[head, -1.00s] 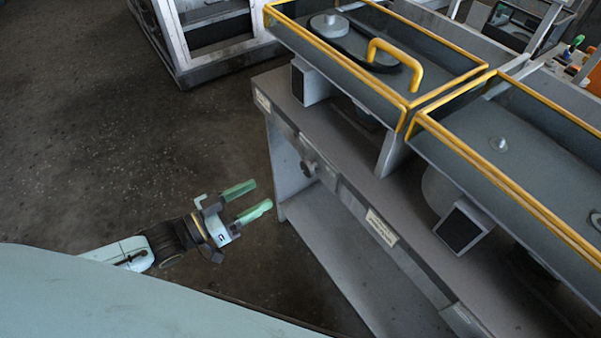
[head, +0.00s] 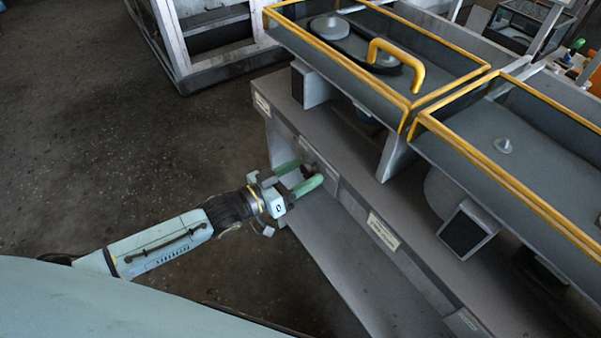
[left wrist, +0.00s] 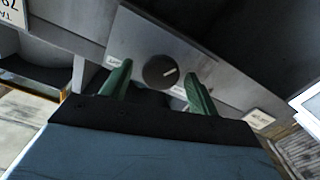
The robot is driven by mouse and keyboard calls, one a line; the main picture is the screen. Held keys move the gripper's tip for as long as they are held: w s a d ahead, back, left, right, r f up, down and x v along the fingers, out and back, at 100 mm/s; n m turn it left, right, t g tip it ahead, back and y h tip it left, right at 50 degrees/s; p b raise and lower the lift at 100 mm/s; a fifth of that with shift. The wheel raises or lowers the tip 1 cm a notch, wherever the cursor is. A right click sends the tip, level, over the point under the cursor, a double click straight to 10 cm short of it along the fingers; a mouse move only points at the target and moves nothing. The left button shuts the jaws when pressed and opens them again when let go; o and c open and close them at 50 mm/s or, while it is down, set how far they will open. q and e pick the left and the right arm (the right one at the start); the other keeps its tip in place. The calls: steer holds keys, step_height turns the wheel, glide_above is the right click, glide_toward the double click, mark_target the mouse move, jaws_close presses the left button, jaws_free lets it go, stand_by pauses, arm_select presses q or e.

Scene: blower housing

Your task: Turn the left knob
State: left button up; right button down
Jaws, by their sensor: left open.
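The left knob (left wrist: 160,72) is a dark round dial with a pale pointer line, on the grey front panel of the housing. In the left wrist view it shows between and just beyond the green fingertips of my left gripper (left wrist: 157,82). The gripper is open, with one finger on each side of the knob; whether either finger touches it I cannot tell. In the head view my left gripper (head: 302,176) is at the panel, and the knob is mostly hidden by the fingers. My right gripper is not in view.
The housing's grey front ledge (head: 350,165) runs diagonally, with a white label (head: 383,232) on its front. Yellow-railed trays (head: 410,100) stand above it. A pale metal frame (head: 185,50) stands at the upper left. The dark floor (head: 90,150) at left is clear.

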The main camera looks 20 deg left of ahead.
arm_select(q)
steer(key=shift+c, duration=0.2)
steer(key=c, duration=0.9)
steer(key=shift+m, duration=0.3)
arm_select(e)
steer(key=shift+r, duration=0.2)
arm_select(q)
steer(key=shift+m+p, duration=0.65)
steer(key=shift+m, duration=1.05)
steer(key=shift+s+m+p, duration=0.1)
steer(key=shift+m+p, duration=0.4)
steer(key=shift+m, duration=1.1)
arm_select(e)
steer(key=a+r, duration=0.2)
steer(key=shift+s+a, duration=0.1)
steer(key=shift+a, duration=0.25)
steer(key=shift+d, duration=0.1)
